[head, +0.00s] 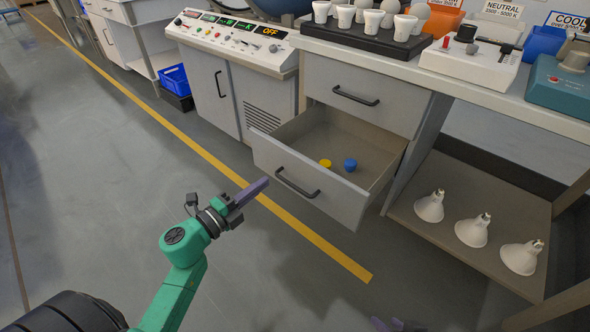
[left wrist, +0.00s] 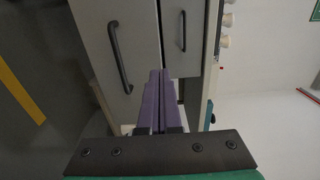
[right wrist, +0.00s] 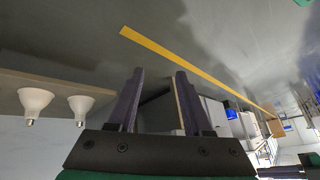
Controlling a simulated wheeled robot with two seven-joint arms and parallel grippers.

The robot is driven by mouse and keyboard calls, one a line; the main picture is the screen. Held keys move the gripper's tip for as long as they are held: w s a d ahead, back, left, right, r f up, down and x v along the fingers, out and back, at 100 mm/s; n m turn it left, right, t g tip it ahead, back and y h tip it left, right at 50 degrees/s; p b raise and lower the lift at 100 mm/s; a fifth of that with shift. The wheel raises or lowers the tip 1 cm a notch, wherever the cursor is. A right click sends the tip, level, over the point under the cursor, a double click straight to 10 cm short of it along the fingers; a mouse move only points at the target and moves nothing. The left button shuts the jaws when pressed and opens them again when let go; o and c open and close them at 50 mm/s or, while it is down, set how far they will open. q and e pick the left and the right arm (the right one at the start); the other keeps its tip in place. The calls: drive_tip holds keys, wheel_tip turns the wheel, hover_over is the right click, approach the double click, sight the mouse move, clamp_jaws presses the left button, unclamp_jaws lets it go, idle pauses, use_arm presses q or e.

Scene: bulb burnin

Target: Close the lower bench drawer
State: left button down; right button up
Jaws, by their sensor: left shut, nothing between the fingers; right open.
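The lower bench drawer (head: 309,180) is pulled well out, with a dark bar handle (head: 297,184) on its grey front. A yellow piece (head: 326,163) and a blue piece (head: 350,165) lie inside it. My left gripper (head: 254,190) is shut and empty, in front of the drawer front and left of its handle, apparently apart from it. In the left wrist view the shut fingers (left wrist: 158,100) point toward the bench, with a drawer handle (left wrist: 121,57) to their left. My right gripper (right wrist: 157,85) is open and empty; its fingertips (head: 398,324) barely show at the head view's bottom edge.
The upper drawer (head: 365,98) is closed. Reflector bulbs (head: 473,230) stand on the low shelf (head: 440,235) at right. A control console (head: 235,45) stands left of the drawers. The floor before the drawer is clear, marked by a yellow line (head: 200,146).

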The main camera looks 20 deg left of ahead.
sight(297, 157)
use_arm(q)
drive_tip(key=b+x, duration=0.1)
drive_tip(key=x, duration=1)
drive_tip(key=shift+a, duration=0.1)
use_arm(e)
drive_tip(key=a, duration=0.1)
drive_tip(key=a+f+t, duration=0.1)
drive_tip(key=w+a+y, duration=0.1)
drive_tip(key=shift+f+t, duration=0.3)
